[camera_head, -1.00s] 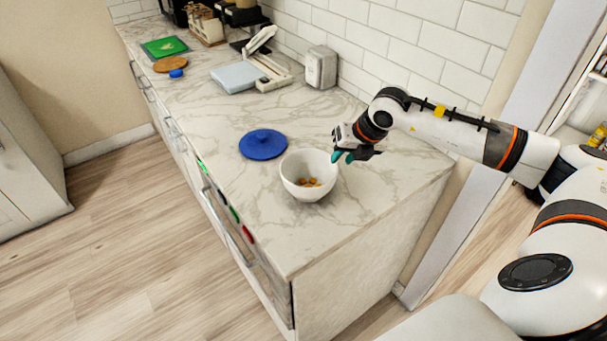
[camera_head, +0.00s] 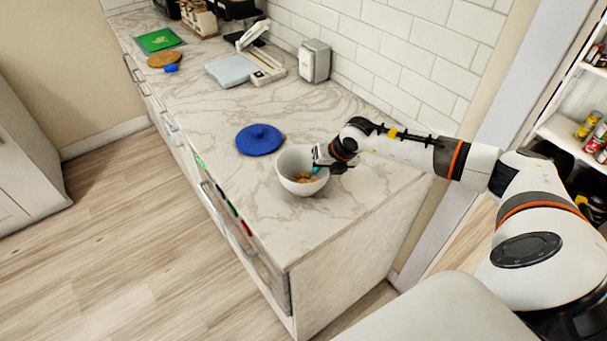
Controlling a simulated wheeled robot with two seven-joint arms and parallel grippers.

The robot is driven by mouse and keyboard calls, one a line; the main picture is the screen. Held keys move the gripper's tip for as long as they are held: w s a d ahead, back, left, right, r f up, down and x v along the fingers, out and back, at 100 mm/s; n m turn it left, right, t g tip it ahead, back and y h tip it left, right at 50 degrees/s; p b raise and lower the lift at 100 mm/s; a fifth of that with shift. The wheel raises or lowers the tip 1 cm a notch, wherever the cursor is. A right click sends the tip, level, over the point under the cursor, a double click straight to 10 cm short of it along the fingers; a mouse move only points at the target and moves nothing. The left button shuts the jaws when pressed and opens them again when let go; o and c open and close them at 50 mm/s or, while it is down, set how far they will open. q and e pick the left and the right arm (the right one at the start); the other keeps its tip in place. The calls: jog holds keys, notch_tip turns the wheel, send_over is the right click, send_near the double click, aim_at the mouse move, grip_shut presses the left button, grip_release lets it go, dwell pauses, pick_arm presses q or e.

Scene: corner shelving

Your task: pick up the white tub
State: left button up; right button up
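The white tub (camera_head: 292,185) is a round, bowl-like container standing on the marble counter near its front end, with several small orange-brown pieces inside. My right gripper (camera_head: 325,168) is at its right rim. One teal fingertip shows inside the tub, just past the rim; the other finger is largely hidden behind the rim and the gripper body. I cannot tell whether the fingers are closed on the wall. My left gripper is not in view.
A blue lid (camera_head: 259,139) lies on the counter (camera_head: 220,125) just left of the tub. A white scale-like device (camera_head: 238,69) and a grey box (camera_head: 315,61) stand farther back by the tiled wall. Shelves with cans (camera_head: 588,126) are at the right.

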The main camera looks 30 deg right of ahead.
grip_shut()
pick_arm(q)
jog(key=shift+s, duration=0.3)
pick_arm(e)
jog(key=shift+r, duration=0.1)
